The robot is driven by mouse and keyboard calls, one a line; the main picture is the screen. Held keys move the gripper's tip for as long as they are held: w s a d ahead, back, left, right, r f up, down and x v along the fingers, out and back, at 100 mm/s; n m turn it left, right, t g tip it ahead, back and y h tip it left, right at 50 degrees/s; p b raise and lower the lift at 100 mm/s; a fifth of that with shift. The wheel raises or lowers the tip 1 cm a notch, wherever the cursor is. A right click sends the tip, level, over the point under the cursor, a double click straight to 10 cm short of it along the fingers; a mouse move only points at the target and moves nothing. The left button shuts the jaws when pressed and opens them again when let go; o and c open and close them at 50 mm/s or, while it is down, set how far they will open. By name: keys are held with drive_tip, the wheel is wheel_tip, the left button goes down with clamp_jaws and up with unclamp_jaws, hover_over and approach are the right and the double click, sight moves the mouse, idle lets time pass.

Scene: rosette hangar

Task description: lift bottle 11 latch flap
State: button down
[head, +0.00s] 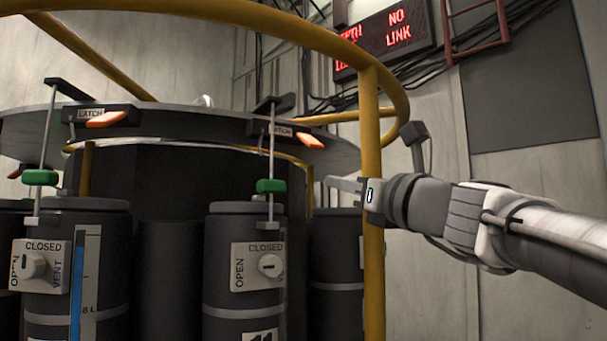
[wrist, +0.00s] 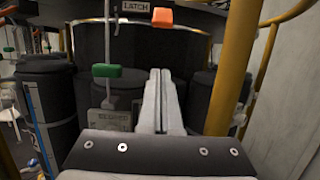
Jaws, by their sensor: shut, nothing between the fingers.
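Bottle 11 (head: 245,295) is a dark grey cylinder hanging upright in the ring rack, with a vent plate and a partly cut-off "11" label. Above it, an orange latch flap (head: 310,140) sits on the rim beside a LATCH label. The flap also shows at the top of the wrist view (wrist: 162,17). My gripper (head: 335,182) is shut and empty. It is right of the bottle, lower than the flap and apart from it. In the wrist view its fingers (wrist: 160,75) point toward the rack, below the flap.
A yellow upright post (head: 371,280) stands close by my gripper, joined to a yellow hoop (head: 330,45) overhead. A green-handled rod (head: 271,186) hangs left of the flap. Another bottle (head: 90,250) with its own orange flap (head: 106,119) is at left. The wall is at right.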

sight(309, 141)
drive_tip(key=w+a+r+p, duration=0.3)
drive_tip(key=w+r+p, duration=0.1)
drive_tip(key=w+r, duration=0.1)
drive_tip(key=shift+w+r, duration=0.15)
drive_tip(key=shift+r, duration=0.1)
